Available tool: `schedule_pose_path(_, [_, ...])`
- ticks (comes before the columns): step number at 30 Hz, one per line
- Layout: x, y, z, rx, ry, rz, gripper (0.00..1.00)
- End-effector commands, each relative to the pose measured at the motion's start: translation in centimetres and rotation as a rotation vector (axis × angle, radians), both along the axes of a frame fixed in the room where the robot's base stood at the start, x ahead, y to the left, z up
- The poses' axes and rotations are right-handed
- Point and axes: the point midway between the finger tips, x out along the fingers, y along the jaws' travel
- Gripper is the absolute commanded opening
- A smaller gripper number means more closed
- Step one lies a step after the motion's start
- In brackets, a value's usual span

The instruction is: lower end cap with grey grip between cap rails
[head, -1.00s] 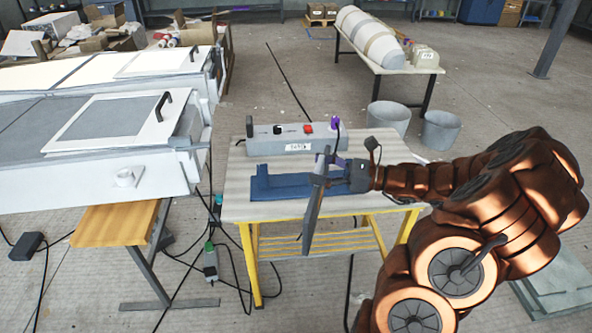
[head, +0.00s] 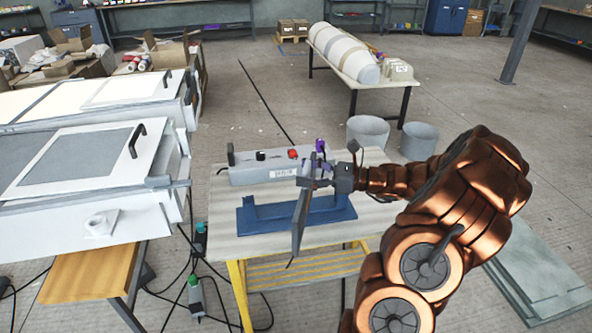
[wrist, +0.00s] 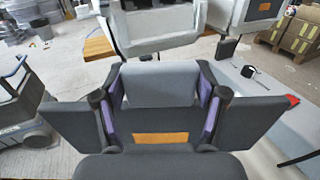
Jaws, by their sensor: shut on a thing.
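The end cap (head: 298,228) is a thin dark grey plate, seen almost edge-on and standing near upright in the head view. My gripper (head: 312,165) is shut at its upper part and holds it in front of a blue stand (head: 258,222) on the table. In the wrist view my gripper's purple-padded fingers (wrist: 160,108) are on either side of a light grey block, which looks like the grip (wrist: 160,85). Dark panels spread to both sides there. The cap hides part of the stand. I cannot make out the cap rails for certain.
A grey control box (head: 270,172) with a red button stands at the back of the table (head: 375,215). White moulds (head: 90,190) stand close on the left. Two grey buckets (head: 368,132) stand behind on the right. Cables lie on the floor at left.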

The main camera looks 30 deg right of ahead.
Motion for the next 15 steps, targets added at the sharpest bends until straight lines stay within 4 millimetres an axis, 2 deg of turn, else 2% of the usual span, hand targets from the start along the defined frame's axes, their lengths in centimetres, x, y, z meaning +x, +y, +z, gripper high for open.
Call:
schedule_pose_path(3, [2.6, -0.5, -0.2, -0.001, 0.000, 0.003, 0.02])
schedule_pose_path(7, [4.7, -0.9, -0.4, -0.001, -0.001, 0.005, 0.02])
schedule_pose_path(15, [6.2, -1.4, -0.5, 0.000, -0.001, 0.001, 0.02])
